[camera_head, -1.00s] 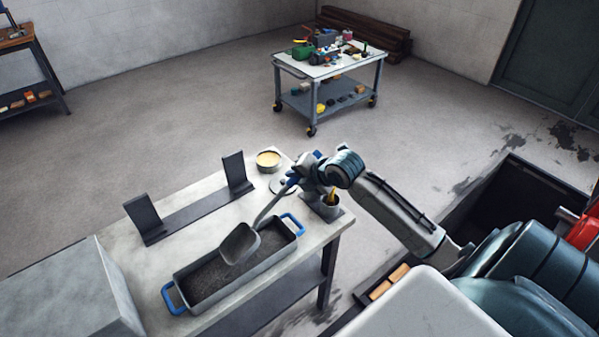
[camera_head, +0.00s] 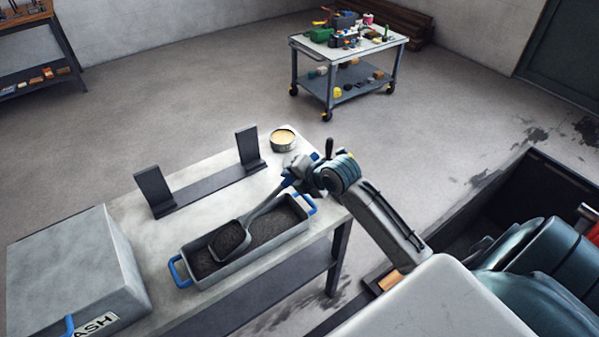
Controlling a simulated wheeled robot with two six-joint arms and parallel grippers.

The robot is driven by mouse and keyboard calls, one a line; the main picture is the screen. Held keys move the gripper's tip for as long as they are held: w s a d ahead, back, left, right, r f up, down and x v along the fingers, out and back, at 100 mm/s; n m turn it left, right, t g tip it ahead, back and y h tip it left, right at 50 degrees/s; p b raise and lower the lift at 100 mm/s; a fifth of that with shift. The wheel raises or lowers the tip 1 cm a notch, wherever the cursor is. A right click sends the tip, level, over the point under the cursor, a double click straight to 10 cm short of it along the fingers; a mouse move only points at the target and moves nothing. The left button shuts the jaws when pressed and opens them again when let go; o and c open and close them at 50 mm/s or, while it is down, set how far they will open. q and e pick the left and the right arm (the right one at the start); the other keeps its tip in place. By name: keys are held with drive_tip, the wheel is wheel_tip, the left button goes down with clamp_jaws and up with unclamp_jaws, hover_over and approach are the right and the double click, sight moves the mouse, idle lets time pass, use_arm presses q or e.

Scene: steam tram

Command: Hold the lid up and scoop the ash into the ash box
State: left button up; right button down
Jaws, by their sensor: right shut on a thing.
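The ash pan (camera_head: 266,249) is a long grey tray with blue end handles on the bench, holding dark ash. My right gripper (camera_head: 291,183) is shut on the handle of a grey scoop (camera_head: 248,216). The scoop's bowl is low over the left half of the pan, and dark ash shows in it. Whether the bowl still touches the ash below, I cannot tell. The ash box (camera_head: 65,270) is a large grey box at the bench's left end, with an ASH label on its front and a blue handle at the lower edge. My left gripper is not in view.
A dark two-post rack (camera_head: 205,193) stands behind the pan. A round tin with pale contents (camera_head: 283,139) stands at the bench's back right. A dark pit (camera_head: 484,205) lies to the right. A tool cart (camera_head: 350,60) stands farther back on open floor.

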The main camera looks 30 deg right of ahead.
drive_tip(key=shift+s+a+f+b, duration=0.1)
drive_tip(key=shift+a+f+b, duration=0.2)
drive_tip(key=shift+a, duration=0.3)
drive_tip(key=shift+a+f+b, duration=0.15)
drive_tip(key=shift+a+f, duration=0.2)
drive_tip(key=shift+a, duration=0.25)
drive_tip(key=shift+d+r+m+y+b, duration=0.1)
drive_tip(key=shift+d+r+m+y, duration=0.25)
drive_tip(key=shift+d+r+y, duration=0.35)
drive_tip(key=shift+d+r+m+y+b, duration=0.1)
drive_tip(key=shift+d+r+m+y, duration=0.3)
drive_tip(key=shift+d+r, duration=0.45)
drive_tip(key=shift+d+r+m+y+b, duration=0.1)
drive_tip(key=shift+d+r+m+y, duration=0.35)
drive_tip(key=shift+d, duration=0.6)
drive_tip(key=shift+w, duration=0.2)
drive_tip(key=shift+a, duration=0.1)
